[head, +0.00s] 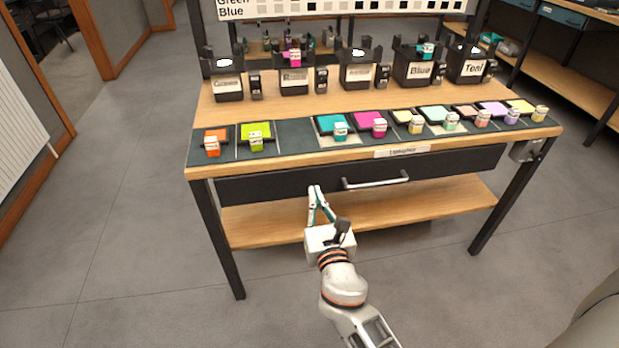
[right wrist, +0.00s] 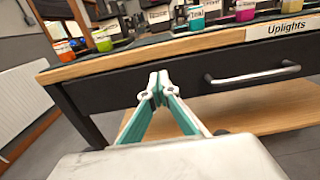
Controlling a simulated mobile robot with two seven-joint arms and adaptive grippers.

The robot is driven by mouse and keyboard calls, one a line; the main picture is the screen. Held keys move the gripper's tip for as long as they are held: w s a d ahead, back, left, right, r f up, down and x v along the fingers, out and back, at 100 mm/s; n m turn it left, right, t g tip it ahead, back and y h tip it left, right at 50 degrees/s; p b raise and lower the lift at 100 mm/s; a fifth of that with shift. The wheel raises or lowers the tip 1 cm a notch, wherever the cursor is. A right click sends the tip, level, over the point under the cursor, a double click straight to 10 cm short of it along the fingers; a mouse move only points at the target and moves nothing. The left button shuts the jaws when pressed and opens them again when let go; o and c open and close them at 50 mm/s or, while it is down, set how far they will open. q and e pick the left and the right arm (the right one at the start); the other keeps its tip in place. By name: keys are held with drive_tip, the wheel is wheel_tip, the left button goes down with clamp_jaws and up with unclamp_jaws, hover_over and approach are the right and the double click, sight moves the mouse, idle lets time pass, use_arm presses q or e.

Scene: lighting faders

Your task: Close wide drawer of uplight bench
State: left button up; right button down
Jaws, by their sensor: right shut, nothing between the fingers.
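The uplight bench has one wide dark drawer (head: 270,187) under its wooden top, with a silver bar handle (head: 375,182). The drawer front looks roughly in line with the bench edge; I cannot tell whether a small gap remains. In the right wrist view the drawer front (right wrist: 120,114) and its handle (right wrist: 252,76) also show, with an "Uplights" label above. My right gripper (head: 315,189) is shut and empty, its fingertips in front of the drawer face, left of the handle. The right wrist view shows the fingertips (right wrist: 153,88) together; contact with the face cannot be told. My left gripper is not in view.
The bench top (head: 300,158) carries a row of coloured swatches and small jars, with several black lamp units (head: 228,86) behind. A lower wooden shelf (head: 270,222) lies below the drawer. Dark legs (head: 222,245) stand at the sides. Floor at left is clear.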

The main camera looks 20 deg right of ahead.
sight(308, 170)
drive_tip(key=x, duration=0.5)
drive_tip(key=shift+w+f, duration=0.1)
drive_tip(key=shift+w, duration=0.25)
drive_tip(key=shift+w+d, duration=0.1)
drive_tip(key=shift+w, duration=0.4)
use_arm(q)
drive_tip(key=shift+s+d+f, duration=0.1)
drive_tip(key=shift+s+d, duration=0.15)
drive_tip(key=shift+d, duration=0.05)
use_arm(e)
drive_tip(key=shift+w, duration=0.1)
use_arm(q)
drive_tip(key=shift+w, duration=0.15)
